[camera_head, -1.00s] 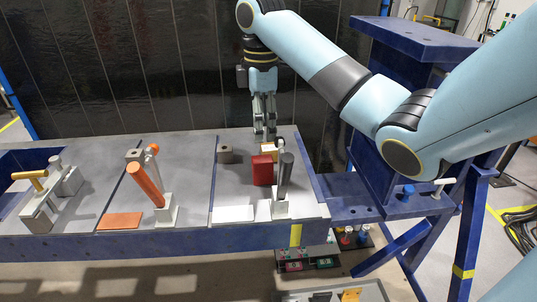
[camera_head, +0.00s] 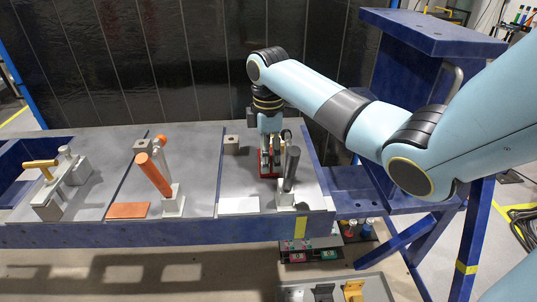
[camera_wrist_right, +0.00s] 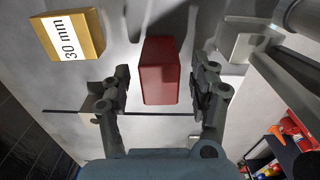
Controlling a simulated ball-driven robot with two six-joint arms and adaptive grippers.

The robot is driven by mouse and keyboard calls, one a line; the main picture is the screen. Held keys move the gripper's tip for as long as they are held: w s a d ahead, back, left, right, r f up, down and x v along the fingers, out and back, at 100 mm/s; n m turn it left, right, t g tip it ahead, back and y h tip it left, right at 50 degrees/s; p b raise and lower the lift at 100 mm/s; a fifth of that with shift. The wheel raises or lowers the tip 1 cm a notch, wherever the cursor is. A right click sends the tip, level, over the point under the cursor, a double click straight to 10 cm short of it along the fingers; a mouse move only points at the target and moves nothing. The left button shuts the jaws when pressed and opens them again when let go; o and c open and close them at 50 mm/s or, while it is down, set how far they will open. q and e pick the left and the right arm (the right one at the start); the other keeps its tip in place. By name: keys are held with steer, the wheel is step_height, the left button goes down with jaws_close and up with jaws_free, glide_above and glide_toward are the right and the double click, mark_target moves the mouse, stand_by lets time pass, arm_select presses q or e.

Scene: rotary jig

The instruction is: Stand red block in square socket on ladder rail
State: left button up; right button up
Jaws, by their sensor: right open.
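The red block (camera_head: 271,177) is on the right-hand grey panel, mostly hidden by my right gripper in the head view. In the right wrist view the red block (camera_wrist_right: 160,72) lies between the two fingers, with a visible gap on each side. My right gripper (camera_head: 270,163) is open and lowered around the block; its fingers also show in the wrist view (camera_wrist_right: 162,90). A small grey block with a dark hole in its top (camera_head: 232,144) is left of the gripper; I cannot tell whether this is the square socket. My left gripper is out of view.
A dark grey lever clamp (camera_head: 291,168) stands close in front and right of my right gripper. A yellow block marked 30 mm (camera_wrist_right: 70,36) is near the red block. A white plate (camera_head: 239,205) and an orange-handled clamp (camera_head: 154,175) are farther left. The panel between is bare.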

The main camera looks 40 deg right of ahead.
jaws_close()
stand_by(0.3)
steer(key=shift+r, duration=0.15)
